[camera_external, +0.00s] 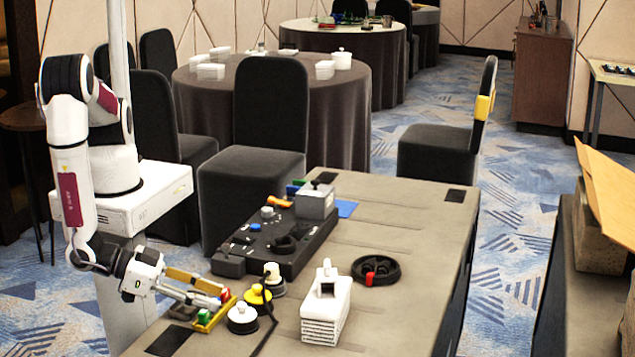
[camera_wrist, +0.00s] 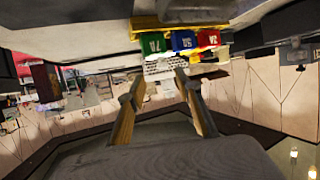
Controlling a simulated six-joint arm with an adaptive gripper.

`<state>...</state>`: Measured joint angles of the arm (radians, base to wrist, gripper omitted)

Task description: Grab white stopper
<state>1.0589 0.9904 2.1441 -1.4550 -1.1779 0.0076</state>
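A white stopper (camera_external: 242,319) with a round knob and dark rim stands on the grey table near its front left. A yellow stopper (camera_external: 257,295) and a cream-topped one (camera_external: 273,278) stand just behind it. My gripper (camera_external: 208,293) is left of the stoppers, low over a small yellow tray (camera_external: 228,310) with coloured blocks, apart from the white stopper. In the wrist view my gripper (camera_wrist: 160,82) has its fingers spread with nothing between them. The green (camera_wrist: 153,43), blue (camera_wrist: 184,41) and red (camera_wrist: 208,39) blocks show beyond the fingertips there; I cannot make out the white stopper.
A black panel (camera_external: 285,243) with knobs lies behind the stoppers. A black cable runs beside them. A white blocky object (camera_external: 326,310) stands to their right, with a black ring (camera_external: 376,270) beyond it. The table's right side is mostly clear.

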